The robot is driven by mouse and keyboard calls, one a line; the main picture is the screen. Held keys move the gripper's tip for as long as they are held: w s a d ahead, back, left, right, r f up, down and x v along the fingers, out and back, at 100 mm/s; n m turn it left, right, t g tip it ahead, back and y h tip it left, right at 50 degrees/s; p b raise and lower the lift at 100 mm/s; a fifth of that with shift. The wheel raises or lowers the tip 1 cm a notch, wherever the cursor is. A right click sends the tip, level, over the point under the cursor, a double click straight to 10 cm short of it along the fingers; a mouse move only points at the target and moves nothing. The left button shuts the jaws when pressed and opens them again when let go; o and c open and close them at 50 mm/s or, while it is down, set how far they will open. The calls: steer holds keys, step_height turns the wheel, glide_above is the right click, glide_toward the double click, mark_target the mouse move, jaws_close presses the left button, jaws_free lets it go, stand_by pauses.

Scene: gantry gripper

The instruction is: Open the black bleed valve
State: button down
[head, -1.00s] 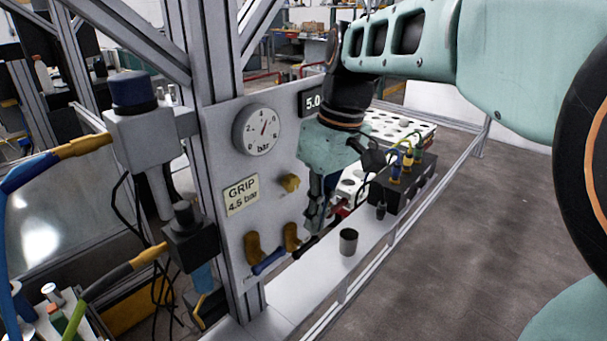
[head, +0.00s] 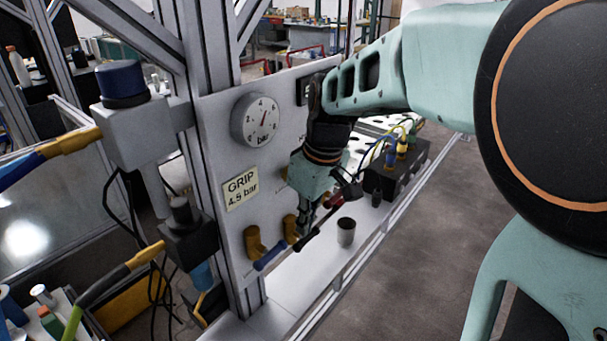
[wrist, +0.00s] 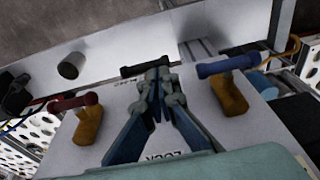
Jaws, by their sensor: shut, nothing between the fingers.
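The black bleed valve's black lever handle (wrist: 145,68) lies crosswise just past my fingertips in the wrist view. It also shows in the head view (head: 306,240), beside a brass valve body (head: 290,228). My gripper (wrist: 160,78) is shut and empty, with its fingertips at or very near the handle's middle. I cannot tell whether they touch it. In the head view my gripper (head: 303,236) points down in front of the panel and covers part of the valve. In the wrist view my fingers hide the valve's body.
A blue-handled valve (wrist: 227,66) and a red-handled valve (wrist: 73,102) flank the black one on the panel (head: 232,219). A grey cup (head: 346,232) stands on the ledge. A pressure gauge (head: 258,121) and "GRIP 4.5 bar" label (head: 241,188) are above. A black connector block (head: 400,172) is behind.

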mark_target(299, 246)
steer(key=shift+w+a+f, duration=0.15)
steer(key=shift+f, duration=0.8)
steer(key=shift+w+a+f, duration=0.1)
steer(key=shift+a+f, duration=0.05)
steer(key=shift+f, duration=0.75)
steer(key=shift+s+a+f+b, duration=0.2)
steer(key=shift+s+f+b, duration=0.15)
steer(key=shift+b, duration=0.2)
steer(key=shift+s+a+f+b, duration=0.15)
steer(key=shift+f+b, duration=0.45)
steer(key=shift+b, duration=0.15)
steer(key=shift+s+a+f+b, duration=0.2)
steer(key=shift+f+b, duration=0.35)
steer(key=shift+b, duration=0.2)
steer(key=shift+s+a+f+b, duration=0.1)
steer(key=shift+s+f+b, duration=0.05)
steer(key=shift+f+b, duration=0.55)
steer(key=shift+r, duration=0.2)
